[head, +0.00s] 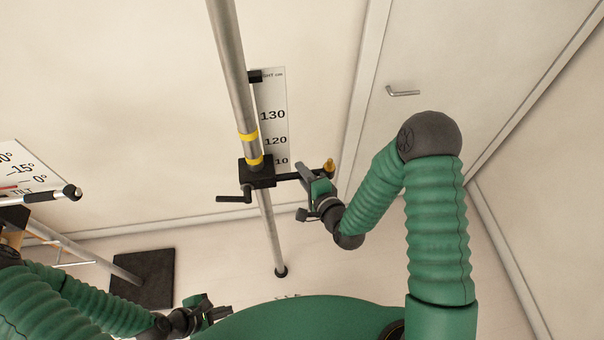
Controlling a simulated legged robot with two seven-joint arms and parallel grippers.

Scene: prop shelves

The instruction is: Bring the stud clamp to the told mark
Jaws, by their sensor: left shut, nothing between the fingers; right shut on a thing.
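The stud clamp (257,174) is a black block around a grey upright pole (232,75). It has a crank handle on its left and a dark bar to the right, with a brass-coloured stud (329,165) near the bar's end. My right gripper (304,178) is shut on the clamp's bar, between block and stud; the exact contact is partly hidden. A white height scale (273,100) behind the pole shows 130, 120 and a partly covered 10. The clamp sits just below the 120 label. My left gripper (218,313) is shut and empty at the lower left.
Yellow bands (247,138) mark the pole above the clamp. A tilt scale (30,170) and a black-tipped rod (55,195) are at the left. A black base plate (145,278) lies on the floor. A door with a handle (403,93) is at the right.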

